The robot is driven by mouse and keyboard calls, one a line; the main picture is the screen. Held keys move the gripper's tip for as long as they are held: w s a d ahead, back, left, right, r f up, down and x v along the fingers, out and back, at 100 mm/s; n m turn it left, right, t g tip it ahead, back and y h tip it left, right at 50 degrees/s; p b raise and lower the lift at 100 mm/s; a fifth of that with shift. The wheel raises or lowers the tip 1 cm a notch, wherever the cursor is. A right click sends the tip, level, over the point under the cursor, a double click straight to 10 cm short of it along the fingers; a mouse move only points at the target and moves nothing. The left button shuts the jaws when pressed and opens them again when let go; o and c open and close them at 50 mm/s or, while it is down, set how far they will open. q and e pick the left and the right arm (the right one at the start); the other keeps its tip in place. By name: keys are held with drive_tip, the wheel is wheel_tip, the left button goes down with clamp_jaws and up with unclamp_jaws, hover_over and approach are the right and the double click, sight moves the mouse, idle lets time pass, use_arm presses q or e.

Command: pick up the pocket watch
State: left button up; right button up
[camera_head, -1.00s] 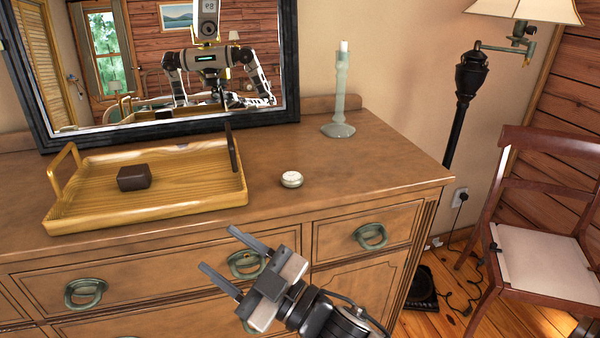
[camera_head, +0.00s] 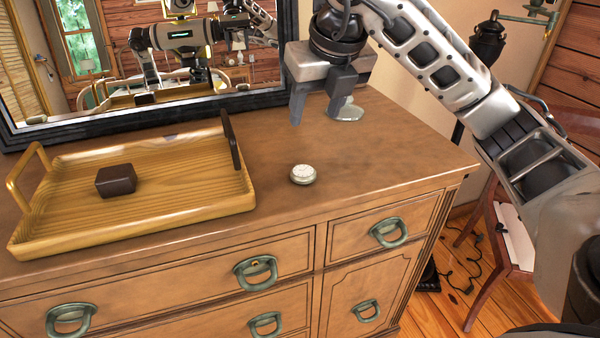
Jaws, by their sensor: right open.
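The pocket watch (camera_head: 303,174) is a small round silver-white case with a pale face. It lies flat on the brown dresser top (camera_head: 390,150), to the right of the wooden tray, in the head view. My right gripper (camera_head: 316,112) is above the dresser behind the watch, fingers pointing down, open and empty. It is apart from the watch. My left gripper does not show, except possibly in the mirror.
The wooden tray (camera_head: 150,215) with raised handles holds a small dark box (camera_head: 116,180). A framed mirror (camera_head: 130,118) stands at the back. The candlestick (camera_head: 346,110) is mostly hidden behind my right gripper. The dresser top right of the watch is clear.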

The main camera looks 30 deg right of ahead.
approach(297, 165)
drive_tip(key=shift+w+d+f, duration=0.1)
drive_tip(key=shift+f, duration=0.35)
drive_tip(key=shift+w+d+f, duration=0.1)
drive_tip(key=shift+d+f, duration=0.05)
drive_tip(key=shift+f, duration=0.3)
drive_tip(key=shift+p+x, duration=0.5)
drive_tip(key=shift+x, duration=2.45)
drive_tip(key=shift+w+a, duration=0.15)
clamp_jaws()
